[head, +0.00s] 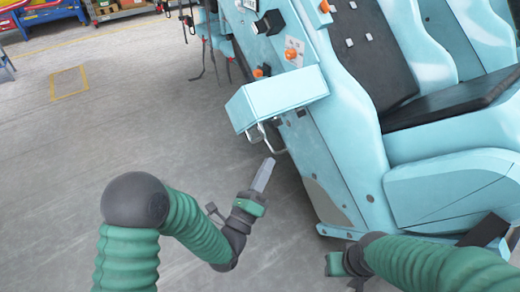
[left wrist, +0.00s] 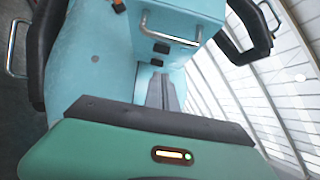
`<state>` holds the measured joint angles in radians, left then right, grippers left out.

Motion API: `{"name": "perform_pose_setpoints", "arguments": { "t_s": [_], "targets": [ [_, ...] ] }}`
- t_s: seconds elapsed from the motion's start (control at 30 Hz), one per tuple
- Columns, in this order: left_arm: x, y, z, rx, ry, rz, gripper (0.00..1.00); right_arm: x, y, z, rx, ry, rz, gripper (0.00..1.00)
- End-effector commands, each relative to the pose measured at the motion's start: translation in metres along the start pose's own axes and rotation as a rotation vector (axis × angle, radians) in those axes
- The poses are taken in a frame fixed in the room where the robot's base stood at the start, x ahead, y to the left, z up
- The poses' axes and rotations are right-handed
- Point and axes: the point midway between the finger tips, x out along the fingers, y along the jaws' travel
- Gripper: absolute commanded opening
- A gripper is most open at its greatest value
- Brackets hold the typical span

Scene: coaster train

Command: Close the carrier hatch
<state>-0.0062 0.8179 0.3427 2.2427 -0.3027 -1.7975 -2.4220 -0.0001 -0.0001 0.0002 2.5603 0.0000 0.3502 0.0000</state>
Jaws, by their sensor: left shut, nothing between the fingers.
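The carrier hatch (head: 278,97) is a light blue, box-like panel that juts out from the side of the coaster train (head: 345,150). A metal bar handle (head: 265,138) hangs at its lower side. In the left wrist view the hatch (left wrist: 190,12) and its handle (left wrist: 170,38) fill the top middle. My left gripper (head: 263,174) is shut and empty, a little below the handle and apart from it; its grey fingers (left wrist: 161,92) point toward the hatch. My right gripper (head: 345,268) is low beside the train, partly cut off by the bottom edge; its fingers do not show clearly.
Black seats (head: 370,55) sit inside the train at the upper right. Orange knobs (head: 291,54) and a black box (head: 268,23) stick out above the hatch. Straps hang behind it. The grey floor (head: 100,120) to the left is clear, with shelves (head: 110,8) far back.

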Motion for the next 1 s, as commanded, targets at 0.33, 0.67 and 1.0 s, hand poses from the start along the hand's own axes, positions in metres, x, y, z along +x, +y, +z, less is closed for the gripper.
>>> {"name": "perform_pose_setpoints", "arguments": {
  "t_s": [0.33, 0.67, 1.0],
  "targets": [
    [0.041, 0.003, 0.021, 0.003, -0.004, 0.003, 0.0, 0.024, 0.0, 0.006, 0.0, 0.0, 0.0, 0.41],
    [0.036, 0.0, 0.038, -0.002, 0.001, 0.002, 0.0, 0.027, 0.0, 0.006, 0.0, 0.001, 0.0, 0.41],
    [0.036, -0.001, 0.043, 0.0, 0.011, 0.001, 0.0, 0.024, 0.0, 0.005, 0.0, 0.0, 0.0, 0.41]
  ]
}}
